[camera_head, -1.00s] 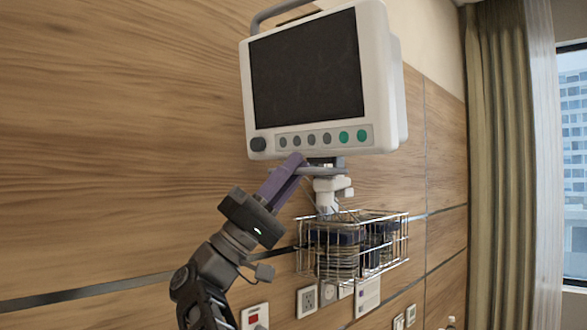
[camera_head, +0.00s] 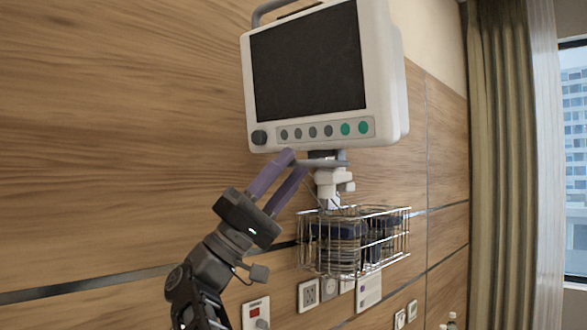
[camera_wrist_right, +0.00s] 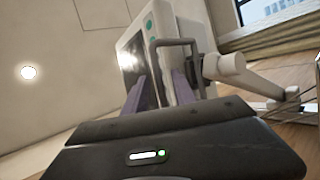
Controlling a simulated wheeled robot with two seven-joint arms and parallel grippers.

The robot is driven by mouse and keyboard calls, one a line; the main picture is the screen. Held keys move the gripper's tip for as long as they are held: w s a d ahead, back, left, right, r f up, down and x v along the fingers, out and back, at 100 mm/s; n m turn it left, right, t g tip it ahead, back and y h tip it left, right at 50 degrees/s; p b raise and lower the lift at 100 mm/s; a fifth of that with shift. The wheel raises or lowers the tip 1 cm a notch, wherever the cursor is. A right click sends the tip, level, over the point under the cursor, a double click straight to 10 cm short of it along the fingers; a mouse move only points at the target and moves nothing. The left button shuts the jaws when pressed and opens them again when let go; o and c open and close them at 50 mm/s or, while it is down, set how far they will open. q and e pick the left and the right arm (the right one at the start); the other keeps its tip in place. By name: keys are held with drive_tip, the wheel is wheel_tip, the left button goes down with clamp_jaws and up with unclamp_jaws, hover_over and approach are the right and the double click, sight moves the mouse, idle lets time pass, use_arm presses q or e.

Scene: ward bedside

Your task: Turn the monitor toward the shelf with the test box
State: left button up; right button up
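The monitor (camera_head: 308,65) is a white box with a dark screen and a row of buttons, mounted on a white stand (camera_head: 328,185) on the wood-panelled wall. Its screen faces toward me, slightly left. My right gripper (camera_head: 296,160) has its purple fingers parted just below the monitor's lower edge, beside the grey bar under it. In the right wrist view, a dark looped handle (camera_wrist_right: 178,42) stands by the parted fingers (camera_wrist_right: 160,90), one leg seemingly in the gap; contact cannot be told. The monitor (camera_wrist_right: 145,55) rises behind them. The shelf, test box and left gripper are out of view.
A wire basket (camera_head: 378,212) with dark contents hangs below the stand, close right of my right gripper. Wall sockets (camera_head: 308,294) and a red-marked switch plate (camera_head: 256,310) are lower down. A curtain (camera_head: 505,150) and window are at the right.

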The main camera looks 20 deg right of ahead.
drive_tip(key=b+v, duration=0.1)
drive_tip(key=v, duration=0.5)
drive_tip(key=shift+b, duration=0.4)
drive_tip(key=shift+a, duration=0.1)
